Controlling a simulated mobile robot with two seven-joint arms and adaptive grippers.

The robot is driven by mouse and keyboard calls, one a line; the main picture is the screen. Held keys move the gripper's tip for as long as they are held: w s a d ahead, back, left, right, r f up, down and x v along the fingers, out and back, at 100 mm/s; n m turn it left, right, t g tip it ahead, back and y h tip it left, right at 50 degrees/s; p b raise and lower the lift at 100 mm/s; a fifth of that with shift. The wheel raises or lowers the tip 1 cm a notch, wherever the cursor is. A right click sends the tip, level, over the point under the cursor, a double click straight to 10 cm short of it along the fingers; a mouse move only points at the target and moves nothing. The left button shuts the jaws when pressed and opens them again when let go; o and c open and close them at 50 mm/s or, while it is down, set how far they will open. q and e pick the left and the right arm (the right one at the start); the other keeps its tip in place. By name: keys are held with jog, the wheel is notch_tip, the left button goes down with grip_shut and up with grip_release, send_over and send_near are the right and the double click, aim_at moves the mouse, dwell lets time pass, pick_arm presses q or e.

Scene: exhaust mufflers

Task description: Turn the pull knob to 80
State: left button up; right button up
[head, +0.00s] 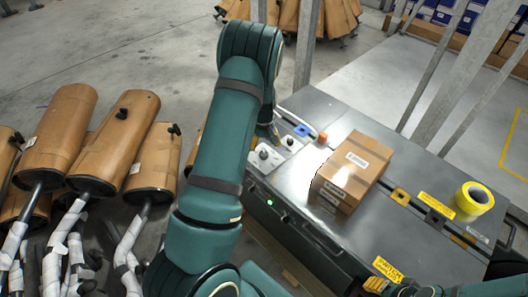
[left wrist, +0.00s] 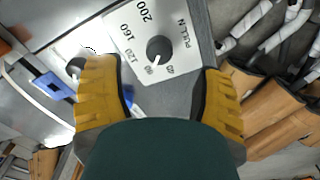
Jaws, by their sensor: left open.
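The pull knob (left wrist: 158,49) is a dark round dial with a white pointer, on a white scale plate (left wrist: 125,35) marked 40, 80, 120, 160, 200 and PULL N. The pointer appears to aim at about the 80 mark. In the head view the knob (head: 264,155) sits near the bench's left end. In the left wrist view my left gripper (left wrist: 157,72) is open, its yellow fingers apart on either side below the knob, not seen touching it. In the head view my arm largely hides this gripper. My right gripper (head: 400,287) shows only partly at the bottom right.
The grey bench (head: 310,105) carries a cardboard box (head: 350,172), a yellow tape roll (head: 473,200) and a blue part (head: 301,130). Brown mufflers (head: 115,140) stand to the left. Metal posts rise behind.

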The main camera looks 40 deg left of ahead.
aim_at(264, 154)
pick_arm(q)
notch_tip(264, 154, up, 6)
jog(key=shift+f, duration=0.25)
dwell(0.5)
